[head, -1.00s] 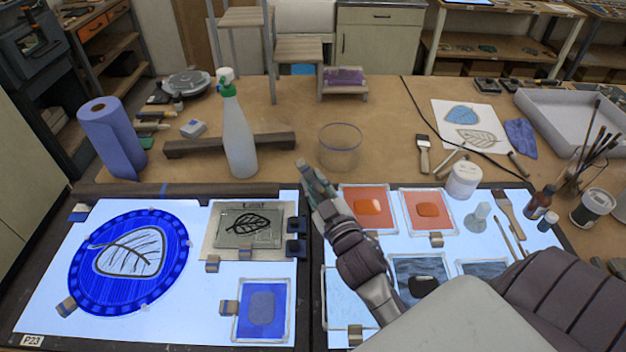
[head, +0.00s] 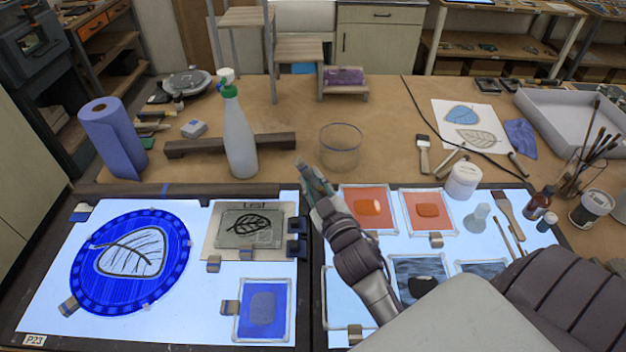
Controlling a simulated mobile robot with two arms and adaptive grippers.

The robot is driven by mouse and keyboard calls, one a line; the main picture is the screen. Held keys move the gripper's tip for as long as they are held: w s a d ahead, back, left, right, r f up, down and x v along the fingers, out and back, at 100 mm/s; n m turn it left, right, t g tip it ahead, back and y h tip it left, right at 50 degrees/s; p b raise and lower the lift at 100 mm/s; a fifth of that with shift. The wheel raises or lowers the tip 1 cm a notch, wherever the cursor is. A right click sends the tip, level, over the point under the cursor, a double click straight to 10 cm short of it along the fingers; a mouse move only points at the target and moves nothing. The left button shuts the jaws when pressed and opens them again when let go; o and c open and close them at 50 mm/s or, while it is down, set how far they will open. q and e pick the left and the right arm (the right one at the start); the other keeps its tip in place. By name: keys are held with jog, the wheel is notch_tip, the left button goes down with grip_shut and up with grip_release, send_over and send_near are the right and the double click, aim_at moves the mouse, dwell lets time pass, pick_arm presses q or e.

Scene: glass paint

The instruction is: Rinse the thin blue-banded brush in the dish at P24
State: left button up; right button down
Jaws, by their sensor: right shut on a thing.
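My right gripper (head: 310,178) is in front of the glass dish (head: 340,150), at its lower left in the picture, apart from it as far as I can tell. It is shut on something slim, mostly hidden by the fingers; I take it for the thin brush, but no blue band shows. The clear, round dish stands on the brown table behind the light panels. Whether it holds liquid is hard to tell. The only label I can read is P23 (head: 34,340), on the left panel. My left gripper is not in view.
A spray bottle (head: 238,135) and a dark bar (head: 195,147) stand left of the dish. Orange glass tiles (head: 367,205) lie beside my right wrist. A white jar (head: 463,180), a flat brush (head: 423,155) and a jar of brushes (head: 585,165) are to the right.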

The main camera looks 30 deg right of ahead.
aim_at(304, 169)
jog(key=shift+a+r+p, duration=0.4)
jog(key=shift+r+p, duration=0.3)
jog(key=shift+r, duration=0.15)
jog(key=shift+a+r+p, duration=0.4)
jog(key=shift+r+p, duration=0.3)
jog(key=shift+r, duration=0.15)
notch_tip(304, 169, up, 4)
jog(key=p, duration=0.4)
jog(key=shift+r, duration=0.2)
